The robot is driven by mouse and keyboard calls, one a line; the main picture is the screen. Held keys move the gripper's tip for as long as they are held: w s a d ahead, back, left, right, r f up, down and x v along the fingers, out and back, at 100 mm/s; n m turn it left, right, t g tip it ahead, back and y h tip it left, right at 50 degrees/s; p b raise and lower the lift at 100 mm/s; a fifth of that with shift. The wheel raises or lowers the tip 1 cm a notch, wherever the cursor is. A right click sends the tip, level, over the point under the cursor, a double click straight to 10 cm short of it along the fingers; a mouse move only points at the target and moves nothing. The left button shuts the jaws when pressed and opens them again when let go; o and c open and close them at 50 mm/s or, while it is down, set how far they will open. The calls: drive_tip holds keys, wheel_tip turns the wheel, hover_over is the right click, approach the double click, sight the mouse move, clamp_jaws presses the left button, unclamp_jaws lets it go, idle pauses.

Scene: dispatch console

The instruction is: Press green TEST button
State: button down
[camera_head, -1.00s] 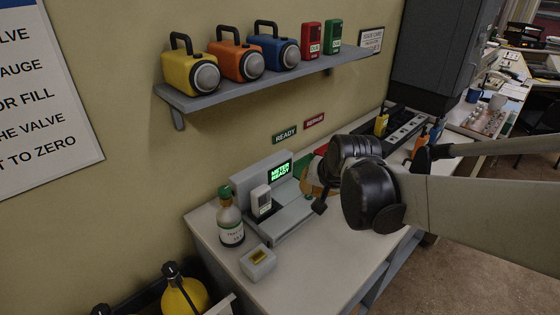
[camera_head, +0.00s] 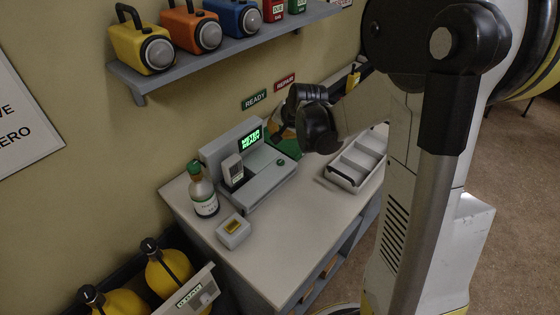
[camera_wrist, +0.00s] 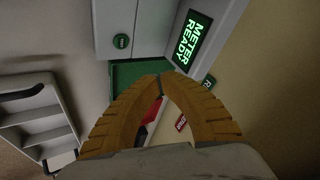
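A grey test station (camera_head: 262,185) stands on the white table, with a lit screen (camera_head: 250,138) reading METER READY. A pale handheld meter (camera_head: 233,169) stands upright in the station, left of the screen. My gripper (camera_wrist: 162,76) shows in the wrist view with its brown fingertips together and nothing visible between them. In the head view my black wrist hides most of the fingers.
A compartment tray (camera_head: 345,177) lies to the right. READY (camera_head: 254,100) and REPAIR signs hang on the wall behind. The table front is clear.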

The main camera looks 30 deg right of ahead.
drive_tip(key=b, duration=0.7)
approach(276, 158)
drive_tip(key=shift+w+r+x, duration=0.1)
drive_tip(key=shift+w+x, duration=0.05)
drive_tip(key=shift+x, duration=0.8)
drive_tip(key=shift+w+r+x, duration=0.15)
drive_tip(key=shift+x, duration=0.75)
drive_tip(key=shift+w+r+x, duration=0.1)
drive_tip(key=shift+w+x, duration=0.05)
drive_tip(key=shift+x, duration=0.8)
drive_tip(key=shift+f, duration=0.15)
drive_tip(key=shift+f, duration=0.25)
drive_tip(key=shift+f+b, duration=0.45)
drive_tip(key=shift+b, duration=0.2)
drive_tip(key=shift+r+p, duration=0.6)
drive_tip(key=shift+r, duration=0.25)
drive_tip(key=shift+r+p, duration=1.85)
drive_tip(key=shift+r, duration=0.7)
